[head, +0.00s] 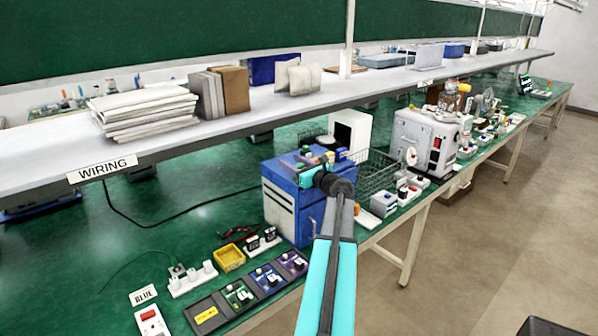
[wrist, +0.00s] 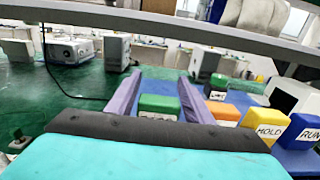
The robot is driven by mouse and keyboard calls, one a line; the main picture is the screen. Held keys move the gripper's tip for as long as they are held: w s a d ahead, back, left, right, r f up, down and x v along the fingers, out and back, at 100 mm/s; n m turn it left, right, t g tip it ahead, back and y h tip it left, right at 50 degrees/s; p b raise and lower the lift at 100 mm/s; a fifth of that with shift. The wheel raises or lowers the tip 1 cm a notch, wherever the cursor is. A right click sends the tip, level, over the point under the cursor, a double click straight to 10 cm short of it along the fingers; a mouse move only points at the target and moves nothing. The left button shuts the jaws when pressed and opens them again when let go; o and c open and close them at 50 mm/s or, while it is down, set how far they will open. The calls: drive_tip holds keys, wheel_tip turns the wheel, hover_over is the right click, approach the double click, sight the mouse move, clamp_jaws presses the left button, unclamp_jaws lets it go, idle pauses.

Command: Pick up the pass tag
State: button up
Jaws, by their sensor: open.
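In the wrist view, my gripper (wrist: 159,82) is open, its two purple-grey fingers reaching forward low over a blue surface. A green block (wrist: 158,103) with a pale label shows between the fingers; its lettering is not legible, so I cannot tell for sure that it is the pass tag. I cannot see either finger pressing on it. To the right are an orange block (wrist: 224,113), a yellow HOLD block (wrist: 265,126) and a blue RUN block (wrist: 301,132). In the head view, my arm hides part of the blue cabinet (head: 284,203) whose top carries small coloured items.
Behind the blocks, a white box (wrist: 292,98) stands close on the right. A long shelf (head: 260,100) overhangs the bench. A wire basket (head: 375,172) and a white machine (head: 424,145) are right of the cabinet. Green bench (head: 170,215) is mostly clear left of it.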

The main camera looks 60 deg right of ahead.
idle(0.4)
drive_tip(key=c, duration=0.8)
drive_tip(key=shift+r, duration=0.1)
drive_tip(key=shift+r+b, duration=0.6)
drive_tip(key=shift+r, duration=0.45)
drive_tip(key=s+d+r+b, duration=0.1)
drive_tip(key=s+d, duration=0.2)
drive_tip(key=s, duration=0.1)
drive_tip(key=s+d+b, duration=0.2)
drive_tip(key=s+d, duration=0.1)
drive_tip(key=s, duration=0.1)
drive_tip(key=s+d+r+b, duration=0.1)
drive_tip(key=s+d, duration=0.2)
drive_tip(key=s, duration=0.2)
drive_tip(key=shift+d+r+b, duration=0.2)
drive_tip(key=shift+r+b, duration=0.1)
drive_tip(key=shift+r, duration=0.05)
drive_tip(key=shift+w, duration=0.1)
